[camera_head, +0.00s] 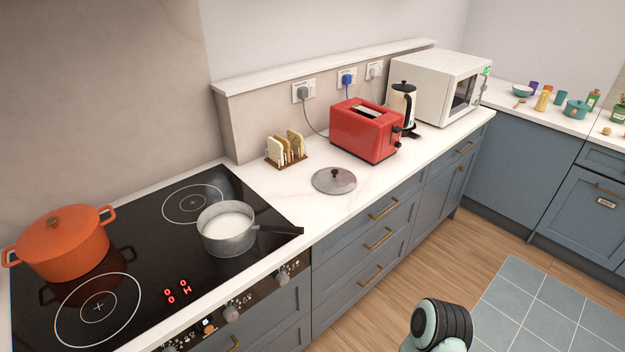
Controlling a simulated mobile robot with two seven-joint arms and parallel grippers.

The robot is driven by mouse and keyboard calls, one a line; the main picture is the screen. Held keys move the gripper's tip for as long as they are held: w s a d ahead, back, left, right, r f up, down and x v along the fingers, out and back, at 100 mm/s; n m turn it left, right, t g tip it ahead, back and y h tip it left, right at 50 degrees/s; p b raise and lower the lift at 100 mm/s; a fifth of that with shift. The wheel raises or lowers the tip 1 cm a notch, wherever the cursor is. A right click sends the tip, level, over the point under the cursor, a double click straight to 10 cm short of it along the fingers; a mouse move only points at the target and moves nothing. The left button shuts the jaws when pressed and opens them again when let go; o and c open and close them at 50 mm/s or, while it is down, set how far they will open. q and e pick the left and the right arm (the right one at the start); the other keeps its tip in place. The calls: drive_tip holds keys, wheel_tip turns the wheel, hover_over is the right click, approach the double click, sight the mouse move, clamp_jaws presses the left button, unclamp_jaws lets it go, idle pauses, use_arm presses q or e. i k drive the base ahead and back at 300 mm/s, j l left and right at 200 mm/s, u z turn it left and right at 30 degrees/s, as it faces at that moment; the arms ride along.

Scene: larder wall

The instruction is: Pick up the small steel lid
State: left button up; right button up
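The small steel lid (334,181) lies flat on the white counter, with its dark knob pointing up. It sits to the right of the hob, in front of the toast rack and the red toaster. Nothing covers it. Neither of my grippers shows in the head view. Only a rounded black and pale green part, which looks like one of my arm links, shows at the bottom edge, well in front of the counter.
A steel saucepan (229,230) with white contents stands on the hob (150,270), its handle pointing toward the lid side. An orange pot (62,244) is at left. The toast rack (286,149) and red toaster (366,130) stand behind the lid. Counter (345,208) around the lid is clear.

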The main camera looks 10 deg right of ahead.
sight(329, 180)
drive_tip(key=l+u, duration=0.2)
drive_tip(key=u, duration=0.2)
drive_tip(key=l+u, duration=0.25)
drive_tip(key=u, duration=0.15)
drive_tip(key=l+u, duration=0.25)
drive_tip(key=u, duration=0.15)
drive_tip(key=l+u, duration=0.2)
drive_tip(key=l, duration=0.15)
drive_tip(key=k+l+u, duration=0.15)
drive_tip(key=l, duration=0.2)
drive_tip(key=k+l+u, duration=0.2)
drive_tip(key=k+l, duration=0.15)
drive_tip(key=l, duration=0.25)
drive_tip(key=k+l+u, duration=0.15)
drive_tip(key=l, duration=0.2)
drive_tip(key=k+l, duration=0.1)
drive_tip(key=l, duration=0.3)
drive_tip(key=u, duration=0.05)
